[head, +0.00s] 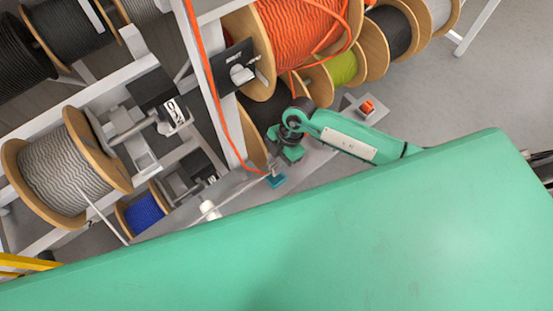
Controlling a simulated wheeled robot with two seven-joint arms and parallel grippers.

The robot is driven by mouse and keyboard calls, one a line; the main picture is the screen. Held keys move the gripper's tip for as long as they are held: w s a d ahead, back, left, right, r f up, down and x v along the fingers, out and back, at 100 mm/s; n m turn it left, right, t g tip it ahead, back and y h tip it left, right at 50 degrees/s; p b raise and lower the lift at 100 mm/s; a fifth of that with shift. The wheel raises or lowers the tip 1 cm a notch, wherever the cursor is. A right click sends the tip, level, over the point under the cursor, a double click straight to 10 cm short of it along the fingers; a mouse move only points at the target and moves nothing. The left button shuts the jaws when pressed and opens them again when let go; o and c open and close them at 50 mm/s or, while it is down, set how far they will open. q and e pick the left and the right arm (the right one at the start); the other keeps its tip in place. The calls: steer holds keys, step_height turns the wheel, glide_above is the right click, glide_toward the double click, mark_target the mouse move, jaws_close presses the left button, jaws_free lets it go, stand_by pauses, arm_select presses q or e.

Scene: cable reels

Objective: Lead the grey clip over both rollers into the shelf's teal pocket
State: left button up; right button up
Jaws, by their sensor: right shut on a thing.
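My right gripper (276,164) is at the end of the green arm from the right, just above the grey shelf. It is shut on the small grey clip (271,172), which is mostly hidden and hard to make out. An orange cable (213,90) runs down from the top left, past a white post, and bends right to the clip. The teal pocket (277,182) is on the shelf right below the clip; I cannot tell whether the clip is inside it or above it. I cannot pick out the two rollers for certain. My left gripper is not in view.
A large orange reel (300,40) stands at the top, with a green reel (342,68) beside it. A grey reel (62,178) and a blue reel (145,212) are on the left rack. A white bottle-like thing (209,209) stands left of the pocket. Open floor lies at right.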

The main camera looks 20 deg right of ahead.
step_height(320, 180, down, 2)
steer(key=shift+f+b, duration=0.15)
steer(key=shift+b, duration=0.75)
steer(key=shift+f+b, duration=0.5)
steer(key=shift+f, duration=0.05)
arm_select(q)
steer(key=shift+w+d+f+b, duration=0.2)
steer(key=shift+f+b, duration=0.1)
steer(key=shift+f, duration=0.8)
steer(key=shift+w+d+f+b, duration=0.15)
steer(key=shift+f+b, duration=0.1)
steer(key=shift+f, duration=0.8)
arm_select(e)
steer(key=shift+f, duration=1.1)
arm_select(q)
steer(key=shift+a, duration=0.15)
arm_select(e)
steer(key=o, duration=1.1)
steer(key=shift+c, duration=0.2)
arm_select(q)
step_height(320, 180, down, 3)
steer(key=b, duration=0.3)
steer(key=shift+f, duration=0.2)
arm_select(e)
steer(key=v, duration=1.4)
